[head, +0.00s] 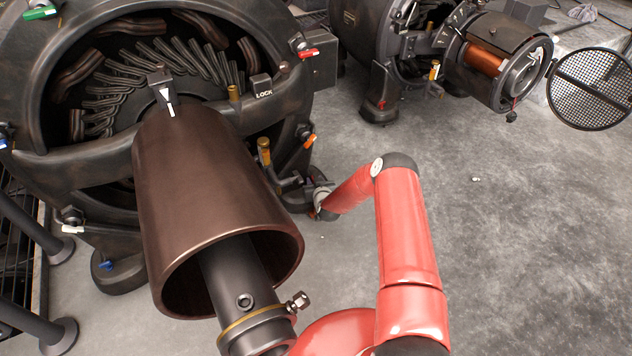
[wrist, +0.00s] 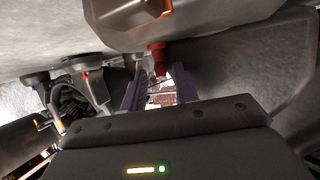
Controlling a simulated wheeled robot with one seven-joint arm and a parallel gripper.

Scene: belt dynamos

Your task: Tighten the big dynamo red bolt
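The big dynamo (head: 75,140) fills the left of the head view, with a large brown pulley (head: 205,190) in front. A red-handled bolt (head: 307,52) sits on its upper right rim. In the wrist view, a small red part (wrist: 157,57) hangs below a dark brown-grey casing (wrist: 165,15), just beyond the fingertips; I cannot tell whether it is the same bolt. My gripper (wrist: 160,84) is open, its two purple fingers apart with nothing clearly held between them. In the head view my red arm reaches to the dynamo's lower right, and the fingers are hidden.
An orange-handled bolt (head: 310,141) and a brass fitting (head: 264,150) stick out on the dynamo's right side. A smaller dynamo (head: 500,60) with a round mesh cover (head: 590,88) stands at the back right. The grey floor (head: 520,240) on the right is clear.

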